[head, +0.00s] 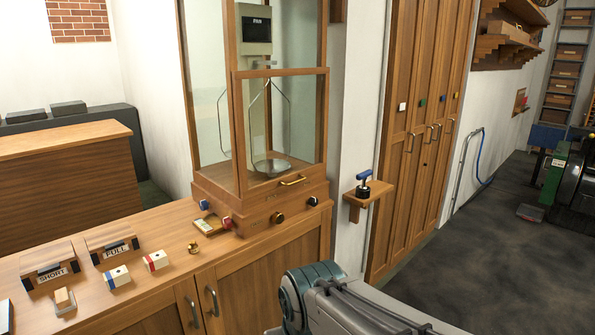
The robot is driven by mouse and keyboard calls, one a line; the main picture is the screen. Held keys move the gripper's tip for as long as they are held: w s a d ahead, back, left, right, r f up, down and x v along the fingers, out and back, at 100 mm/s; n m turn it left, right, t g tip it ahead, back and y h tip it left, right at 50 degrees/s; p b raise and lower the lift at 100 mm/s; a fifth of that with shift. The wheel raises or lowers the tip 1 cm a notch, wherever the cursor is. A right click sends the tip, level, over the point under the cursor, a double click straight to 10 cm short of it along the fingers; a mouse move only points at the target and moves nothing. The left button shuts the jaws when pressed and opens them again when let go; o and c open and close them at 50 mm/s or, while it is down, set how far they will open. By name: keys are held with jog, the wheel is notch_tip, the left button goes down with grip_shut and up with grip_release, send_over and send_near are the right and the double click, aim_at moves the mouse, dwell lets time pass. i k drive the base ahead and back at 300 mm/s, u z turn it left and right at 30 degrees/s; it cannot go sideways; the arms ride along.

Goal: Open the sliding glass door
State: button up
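The sliding glass door (281,72) is a wood-framed pane at the front of a tall wooden balance case (205,186) on the counter. It covers the lower front of the case. A brass handle (293,181) is at its bottom edge. The door's bottom rail sits down near the case's base, with no clear gap. Behind the glass, a metal pan (271,167) hangs on wires below a grey unit marked PAN (256,25). Part of my arm shows at the bottom centre, in front of the cabinet and well short of the door. My gripper is not in view.
The wooden counter (160,228) holds boxes labelled SHORT (52,270) and FULL (112,243), small red and blue marked blocks and a brass weight (193,247). Knobs line the case base. A blue-handled tool (363,183) stands on a wall shelf at right. The floor (490,240) at right is mostly clear.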

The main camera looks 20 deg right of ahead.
aim_at(296, 177)
jog(key=z, duration=0.55)
jog(key=i, duration=1.4)
jog(key=z, duration=0.45)
